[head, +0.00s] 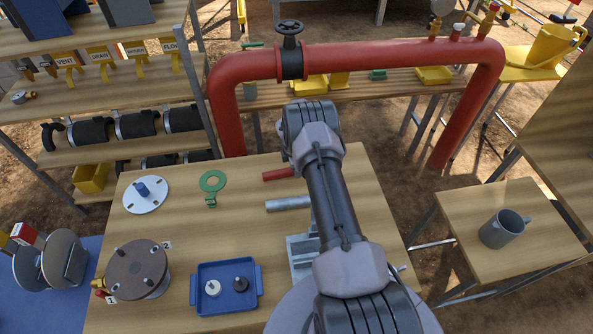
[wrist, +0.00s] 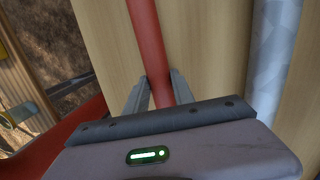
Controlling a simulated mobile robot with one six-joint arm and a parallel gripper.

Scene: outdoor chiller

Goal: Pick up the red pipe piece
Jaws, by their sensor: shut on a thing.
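The red pipe piece (head: 278,174) lies along the wooden table near its back edge, partly hidden behind my arm in the head view. In the wrist view the red pipe piece (wrist: 147,45) runs down between the two fingers of my gripper (wrist: 160,90). The fingers are shut on it, one on each side. The wood surface shows close behind it, and I cannot tell whether the piece touches the table. In the head view my gripper is hidden behind my arm.
A grey pipe piece (head: 288,204) lies beside the red one; it also shows at the right of the wrist view (wrist: 272,50). A large red pipe (head: 385,54) arches behind the table. A blue tray (head: 226,306), a green ring (head: 212,181) and a white disc (head: 146,207) are to the left.

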